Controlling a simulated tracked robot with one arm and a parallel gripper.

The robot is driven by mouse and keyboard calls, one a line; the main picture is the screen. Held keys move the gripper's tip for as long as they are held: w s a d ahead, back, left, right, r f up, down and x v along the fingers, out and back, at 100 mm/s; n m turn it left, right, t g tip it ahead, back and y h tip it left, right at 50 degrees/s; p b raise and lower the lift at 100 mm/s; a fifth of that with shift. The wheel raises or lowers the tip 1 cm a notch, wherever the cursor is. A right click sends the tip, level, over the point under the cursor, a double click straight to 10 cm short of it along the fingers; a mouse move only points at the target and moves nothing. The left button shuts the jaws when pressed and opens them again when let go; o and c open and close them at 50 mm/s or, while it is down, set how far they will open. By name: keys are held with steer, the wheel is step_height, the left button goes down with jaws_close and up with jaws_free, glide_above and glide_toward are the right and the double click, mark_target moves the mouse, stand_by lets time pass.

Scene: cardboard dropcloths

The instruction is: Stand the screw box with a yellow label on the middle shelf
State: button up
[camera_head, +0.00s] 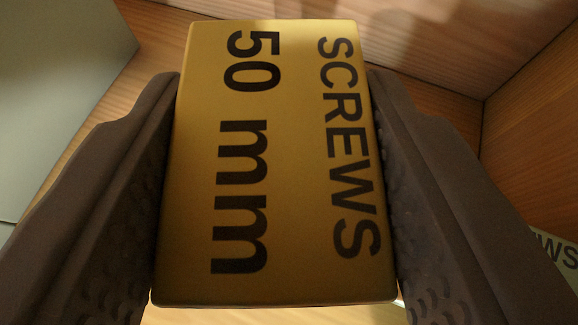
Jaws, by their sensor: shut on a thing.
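The screw box with a yellow label (295,165) fills the middle of the camera_head view. Its yellow face carries the black words "SCREWS" and "50 mm", turned sideways in the picture. My gripper (280,190) is shut on the box, with one dark, textured finger against its left side and one against its right side. A wooden surface (440,105) shows behind and beyond the box. Whether the box touches any surface is hidden by the box itself and the fingers.
A wooden side panel (535,140) stands at the right and meets the wood behind in a corner. Another labelled box (556,255), with the letters "WS" showing, is partly in view at the lower right. A pale grey-green surface (55,85) lies at the left.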

step_height(320, 180, down, 4)
steer(key=b, duration=0.2)
steer(key=shift+f+b, duration=0.1)
steer(key=shift+b, duration=0.25)
steer(key=shift+w+f, duration=0.2)
steer(key=shift+f, duration=0.1)
steer(key=shift+f, duration=0.15)
steer(key=o, duration=1.1)
